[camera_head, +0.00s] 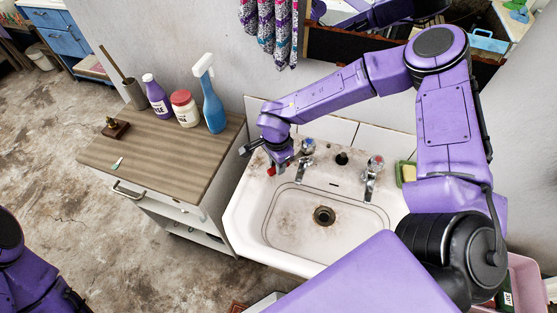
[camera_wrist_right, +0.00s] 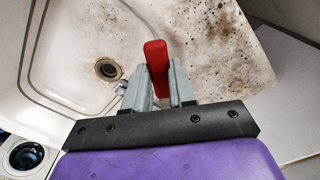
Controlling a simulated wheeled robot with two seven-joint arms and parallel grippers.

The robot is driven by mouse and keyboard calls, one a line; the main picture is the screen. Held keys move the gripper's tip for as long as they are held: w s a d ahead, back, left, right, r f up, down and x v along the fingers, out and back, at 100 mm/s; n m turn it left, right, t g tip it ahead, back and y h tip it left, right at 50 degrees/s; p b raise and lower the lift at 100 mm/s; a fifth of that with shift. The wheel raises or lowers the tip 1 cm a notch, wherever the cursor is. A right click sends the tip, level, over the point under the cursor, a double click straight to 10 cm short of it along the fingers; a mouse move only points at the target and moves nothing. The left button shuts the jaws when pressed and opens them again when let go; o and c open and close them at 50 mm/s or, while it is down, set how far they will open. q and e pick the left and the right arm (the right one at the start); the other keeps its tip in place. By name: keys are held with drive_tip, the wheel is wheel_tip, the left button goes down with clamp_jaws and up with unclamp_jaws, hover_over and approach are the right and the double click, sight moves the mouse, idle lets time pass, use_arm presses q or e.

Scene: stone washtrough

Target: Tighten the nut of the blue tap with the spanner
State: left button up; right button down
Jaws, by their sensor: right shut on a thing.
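My right gripper (camera_head: 277,165) is over the back left corner of the sink, just left of the left tap (camera_head: 306,148). This tap is chrome; I take it for the blue one, but its colour mark is too small to be sure. In the right wrist view my right gripper (camera_wrist_right: 157,76) is shut on a red handle (camera_wrist_right: 156,58), which I take to be the spanner's. A bit of red (camera_head: 271,170) shows at the fingers in the head view. The spanner's jaw and the tap's nut are hidden or too small to tell. My left gripper is out of view.
The stained white sink (camera_head: 240,218) has a second tap (camera_head: 373,168) with a red mark at right. A sponge (camera_head: 407,172) lies at its right edge. A wooden-topped cabinet (camera_head: 165,155) stands at left, with a blue spray bottle (camera_head: 213,108) near the arm. The basin is empty.

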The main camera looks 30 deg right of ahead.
idle(0.6)
drive_tip(key=shift+s+a+b, duration=0.15)
drive_tip(key=shift+a+b, duration=0.1)
drive_tip(key=shift+a, duration=1.2)
drive_tip(key=shift+s+a+b, duration=0.1)
drive_tip(key=shift+a+b, duration=0.1)
drive_tip(key=shift+a, duration=1.25)
wheel_tip(320, 180, up, 6)
drive_tip(key=p, duration=0.6)
